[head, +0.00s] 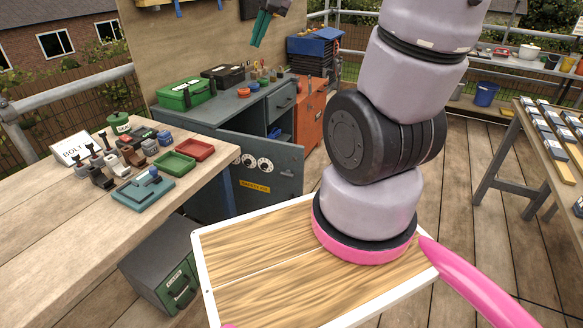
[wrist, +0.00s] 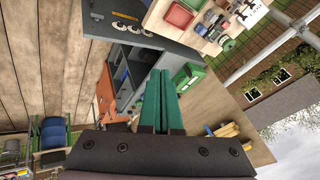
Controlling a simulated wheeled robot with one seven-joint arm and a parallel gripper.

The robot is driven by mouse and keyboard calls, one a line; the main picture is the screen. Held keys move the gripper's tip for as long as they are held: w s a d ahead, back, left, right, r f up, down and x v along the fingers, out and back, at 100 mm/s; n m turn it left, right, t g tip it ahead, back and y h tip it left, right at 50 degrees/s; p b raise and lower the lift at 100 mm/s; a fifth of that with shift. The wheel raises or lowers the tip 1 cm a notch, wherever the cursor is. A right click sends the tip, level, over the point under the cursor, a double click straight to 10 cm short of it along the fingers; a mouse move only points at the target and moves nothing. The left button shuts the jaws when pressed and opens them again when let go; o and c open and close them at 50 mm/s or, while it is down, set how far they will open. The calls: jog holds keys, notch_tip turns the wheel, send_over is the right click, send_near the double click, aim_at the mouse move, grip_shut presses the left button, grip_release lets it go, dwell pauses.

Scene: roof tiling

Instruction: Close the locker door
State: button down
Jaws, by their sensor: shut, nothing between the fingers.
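The grey-blue locker (head: 234,112) stands past the workbench, and its open compartment shows in the head view. Its door (head: 277,172) stands open, swung out toward me, with white dials and a yellow label on its face. The door also shows at the top of the wrist view (wrist: 155,36), with the locker body (wrist: 128,75) below it. My gripper (head: 258,44) has green fingers, shut and empty, pointing down above and behind the locker top. In the wrist view the gripper (wrist: 161,72) overlaps the locker in the picture. It is apart from the door.
A green toolbox (head: 186,94) and a black case (head: 223,74) sit on the locker top. An orange cabinet (head: 310,112) stands to its right. A wooden workbench (head: 60,215) with trays and tools lies at left. Open deck lies right.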

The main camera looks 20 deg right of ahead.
jog(key=w+d+x, duration=0.1)
jog(key=d+x, duration=0.1)
jog(key=x, duration=0.7)
jog(key=m+g+h, duration=0.3)
jog(key=m+h, duration=0.1)
jog(key=h, duration=0.1)
send_near(292, 174)
jog(key=x, duration=0.5)
jog(key=shift+w+f, duration=0.15)
jog(key=shift+f, duration=0.15)
jog(key=shift+w+d, duration=0.5)
